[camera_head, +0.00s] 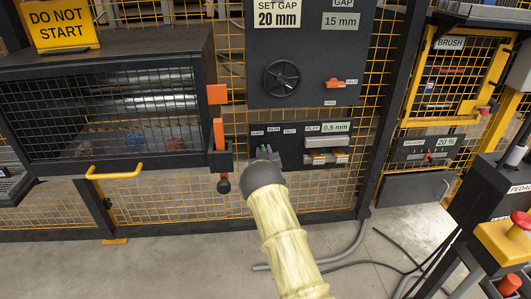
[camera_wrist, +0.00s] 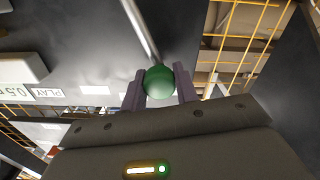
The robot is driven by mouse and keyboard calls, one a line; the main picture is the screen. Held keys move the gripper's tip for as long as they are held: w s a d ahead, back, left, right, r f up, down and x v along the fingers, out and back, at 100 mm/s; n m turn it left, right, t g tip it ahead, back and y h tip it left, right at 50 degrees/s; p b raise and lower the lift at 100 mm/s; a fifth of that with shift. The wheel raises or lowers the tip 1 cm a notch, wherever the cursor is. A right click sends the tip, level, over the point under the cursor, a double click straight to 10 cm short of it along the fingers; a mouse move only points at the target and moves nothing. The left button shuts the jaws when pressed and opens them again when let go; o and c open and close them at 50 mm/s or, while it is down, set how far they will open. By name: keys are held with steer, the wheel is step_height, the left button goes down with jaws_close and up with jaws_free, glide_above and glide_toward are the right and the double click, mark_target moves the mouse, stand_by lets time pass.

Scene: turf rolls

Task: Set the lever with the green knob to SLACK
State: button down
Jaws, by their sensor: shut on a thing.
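The green knob (camera_wrist: 159,82) sits between the two fingers of my gripper (camera_wrist: 159,90) in the wrist view, and my gripper is shut on it. Its metal lever rod (camera_wrist: 140,28) runs up and away from the knob. Small white labels stand along this panel; one reads PLAY (camera_head: 312,128). I cannot make out a SLACK label or tell which setting the lever is at.
An upper panel (camera_head: 300,60) carries a black handwheel (camera_head: 281,78) and a red switch (camera_head: 335,84). An orange latch (camera_head: 218,132) and a mesh cage (camera_head: 110,110) with a yellow handle (camera_head: 115,173) are on the left. Cables (camera_head: 400,250) lie on the floor at right.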

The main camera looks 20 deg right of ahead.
steer(key=shift+a+f, duration=0.1)
steer(key=shift+a, duration=0.1)
steer(key=c, duration=1.1)
jaws_free()
steer(key=shift+o, duration=0.2)
steer(key=shift+s, duration=0.5)
steer(key=s+a+p, duration=0.2)
steer(key=s+p, duration=0.2)
steer(key=s, duration=1.2)
steer(key=shift+a, duration=0.35)
